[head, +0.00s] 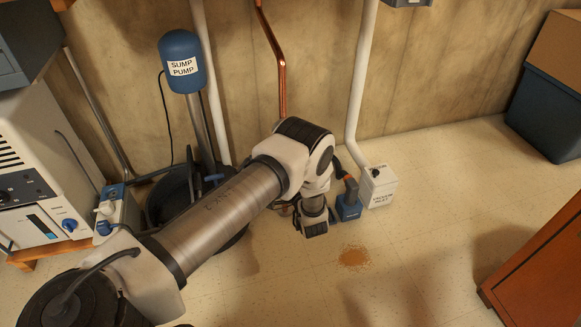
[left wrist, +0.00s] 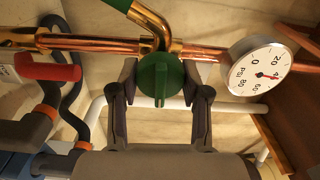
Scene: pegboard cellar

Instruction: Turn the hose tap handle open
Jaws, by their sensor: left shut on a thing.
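The green tap handle (left wrist: 160,84) shows in the left wrist view, with a raised ridge running up and down the picture. It sits below a brass spout (left wrist: 150,20) on a copper pipe (left wrist: 90,42). My left gripper (left wrist: 160,78) has its two dark fingers on either side of the handle and is shut on it. In the head view my left arm reaches down to the middle of the picture; its wrist hides the tap and the fingertips there. My right gripper is in neither view.
In the wrist view a pressure gauge (left wrist: 260,72) sits right of the handle, and a red handle (left wrist: 50,72) left. In the head view a sump pump (head: 182,62), a white box (head: 378,187) and an orange-brown cabinet (head: 535,265) surround open floor with a brown stain (head: 354,257).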

